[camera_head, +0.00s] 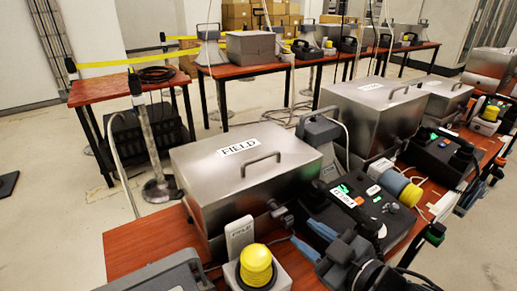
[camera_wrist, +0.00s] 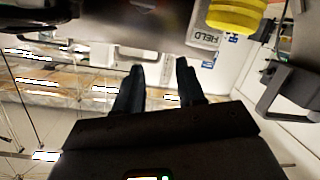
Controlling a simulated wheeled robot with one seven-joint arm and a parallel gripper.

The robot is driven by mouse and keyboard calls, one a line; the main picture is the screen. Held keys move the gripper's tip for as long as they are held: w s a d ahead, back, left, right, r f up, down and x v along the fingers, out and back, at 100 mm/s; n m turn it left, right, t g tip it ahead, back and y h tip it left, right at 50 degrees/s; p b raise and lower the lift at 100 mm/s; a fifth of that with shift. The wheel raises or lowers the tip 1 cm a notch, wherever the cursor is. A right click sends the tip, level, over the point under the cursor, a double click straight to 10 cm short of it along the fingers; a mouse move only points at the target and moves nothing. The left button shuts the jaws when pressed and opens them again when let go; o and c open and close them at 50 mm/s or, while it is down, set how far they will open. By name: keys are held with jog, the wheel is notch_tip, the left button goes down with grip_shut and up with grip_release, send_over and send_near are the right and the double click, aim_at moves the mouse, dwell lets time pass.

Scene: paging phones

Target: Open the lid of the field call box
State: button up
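The field call box (camera_head: 215,195) is a silver metal box with a FIELD label (camera_head: 239,147) and a bar handle (camera_head: 262,162) on its lid. The lid looks shut. My gripper (camera_head: 300,232) is at the box's front right corner, its two bluish fingers pointing towards the box. In the wrist view my gripper (camera_wrist: 160,65) has its fingers apart with nothing between them. Silver metal of the box (camera_wrist: 135,28) fills the top of that view, just beyond the fingertips. I cannot tell whether they touch it.
A yellow lamp (camera_head: 256,266) and a white FIELD plate (camera_head: 240,234) stand before the box; both show close by in the wrist view. A black labelled unit (camera_head: 358,212) and a second silver box (camera_head: 370,110) lie to the right. A grey case (camera_head: 160,277) is at front left.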

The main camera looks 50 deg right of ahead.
jog(key=w+d+r+m+g+h, duration=0.3)
jog(key=w+d+r+m+h, duration=0.3)
jog(key=d, duration=0.3)
jog(key=w+d+r+m+g+h, duration=0.25)
jog(key=w+d+r, duration=0.35)
jog(key=w+d, duration=0.3)
jog(key=m+g+y, duration=0.8)
jog(key=m+y, duration=0.4)
jog(key=m, duration=0.2)
send_near(265, 155)
jog(key=f, duration=0.1)
jog(key=shift+t, duration=0.25)
jog(key=f, duration=0.4)
jog(key=w+f, duration=0.1)
jog(key=f, duration=0.1)
jog(key=shift+w+d+f, duration=0.1)
jog(key=shift+f, duration=0.3)
